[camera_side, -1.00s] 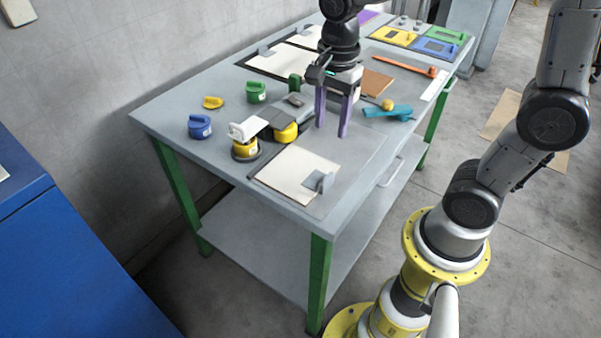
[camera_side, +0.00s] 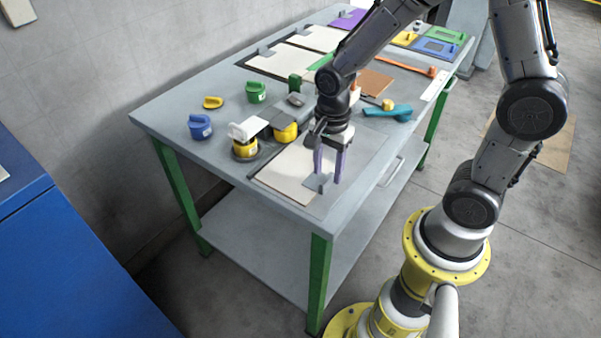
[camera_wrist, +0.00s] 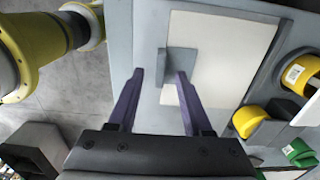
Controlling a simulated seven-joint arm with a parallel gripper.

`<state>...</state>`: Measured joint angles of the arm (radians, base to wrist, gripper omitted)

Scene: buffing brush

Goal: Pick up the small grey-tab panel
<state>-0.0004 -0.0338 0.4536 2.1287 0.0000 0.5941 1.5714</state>
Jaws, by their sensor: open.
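The small panel (camera_side: 285,172) is a flat cream board with a grey tab (camera_side: 319,181) at one corner, lying on the near end of the grey table. In the wrist view the cream panel (camera_wrist: 215,50) and its upright grey tab (camera_wrist: 177,65) lie just beyond the fingertips. My gripper (camera_side: 328,180) has two purple fingers, open and pointing down over the tab corner. In the wrist view my gripper (camera_wrist: 159,75) has one finger on either side of the tab, apart from each other. I cannot tell how high the fingertips are above the panel.
A yellow round tool (camera_side: 245,148) with a white top and a yellow block (camera_side: 285,132) stand close behind the panel. Blue (camera_side: 200,127) and green (camera_side: 256,92) pieces stand farther left. A teal tool (camera_side: 387,112) lies to the right. The table's front right corner is clear.

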